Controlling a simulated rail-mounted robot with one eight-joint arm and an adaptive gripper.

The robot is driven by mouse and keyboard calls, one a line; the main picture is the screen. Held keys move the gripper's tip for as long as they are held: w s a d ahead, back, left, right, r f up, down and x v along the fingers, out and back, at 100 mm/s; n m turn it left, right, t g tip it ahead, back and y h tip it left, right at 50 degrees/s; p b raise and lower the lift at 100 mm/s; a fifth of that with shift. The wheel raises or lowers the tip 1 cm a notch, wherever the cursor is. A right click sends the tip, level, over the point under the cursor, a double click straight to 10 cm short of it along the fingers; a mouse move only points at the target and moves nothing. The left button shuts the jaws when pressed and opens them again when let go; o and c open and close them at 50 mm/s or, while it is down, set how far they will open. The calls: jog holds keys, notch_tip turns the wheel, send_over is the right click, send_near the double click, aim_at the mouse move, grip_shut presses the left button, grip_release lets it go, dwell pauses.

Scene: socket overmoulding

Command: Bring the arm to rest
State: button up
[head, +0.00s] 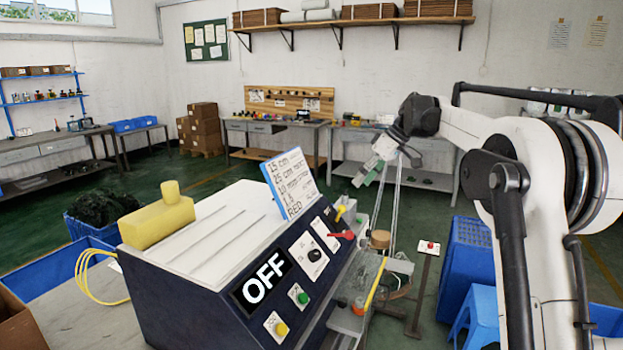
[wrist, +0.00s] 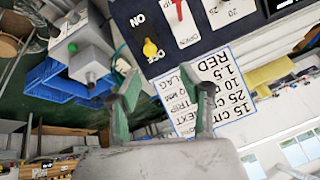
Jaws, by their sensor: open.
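My gripper (head: 372,172) is raised in the air at the end of my arm, to the right of the machine and higher than its front panel. In the wrist view its two green-padded fingers (wrist: 165,95) stand apart with nothing between them. The dark blue machine (head: 185,308) stands in the foreground with a display reading OFF. A handwritten card (head: 291,184) stands on its top; it also shows beyond the fingers in the wrist view (wrist: 208,110).
The machine's panel carries a red lever (head: 341,235), a yellow lever (head: 340,212) and buttons. A yellow block (head: 157,222) lies on top. Blue crates (head: 467,262) and a blue stool (head: 478,315) stand at right. A pedestal with a red button (head: 429,247) stands beside the machine.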

jog(key=s+a+r+m+t+h, duration=0.1)
jog(key=s+a+r+m+h, duration=0.15)
jog(key=s, duration=1.05)
jog(key=s+a+r+m+t+h, duration=0.1)
jog(key=s+m, duration=0.2)
jog(key=s, duration=1)
jog(key=s+f+m+t+h, duration=0.1)
jog(key=s+f, duration=0.6)
jog(key=s, duration=0.4)
jog(key=s+d+f+m+t+h, duration=0.1)
jog(key=s+f+m+t, duration=0.1)
jog(key=s+f, duration=0.5)
jog(key=s, duration=0.4)
jog(key=shift+s+f, duration=0.15)
jog(key=shift+d+m+h, duration=0.1)
jog(key=shift+m+h, duration=0.15)
